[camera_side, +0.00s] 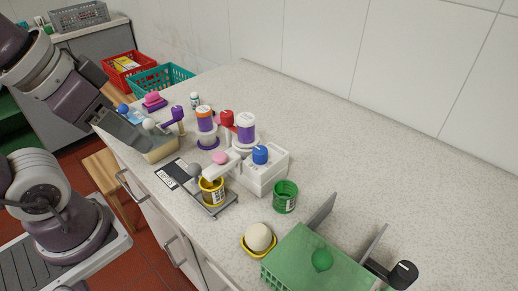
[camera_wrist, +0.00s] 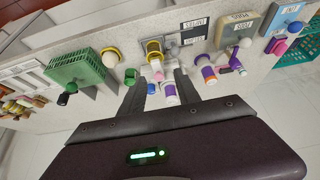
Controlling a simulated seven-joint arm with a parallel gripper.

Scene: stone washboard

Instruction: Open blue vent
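The blue vent knob (camera_side: 260,154) is a small blue cap with a pale mark on top. It sits on a white block-shaped housing (camera_side: 266,178) in the middle of the counter. The blue knob also shows in the wrist view (camera_wrist: 152,88), seen between the fingers but some way beyond them. My gripper (camera_wrist: 158,88) is open and empty, with its two dark fingers apart. It touches nothing that I can see. In the side view my arm is at the upper left, away from the blue knob, and its fingers cannot be made out clearly.
A yellow cup (camera_side: 212,190), a green cup (camera_side: 285,197) and a purple-and-white jar (camera_side: 246,128) crowd the housing. An orange-and-purple jar (camera_side: 205,120) stands behind left. A green basket (camera_side: 300,262) is at front right. The counter's back right is clear.

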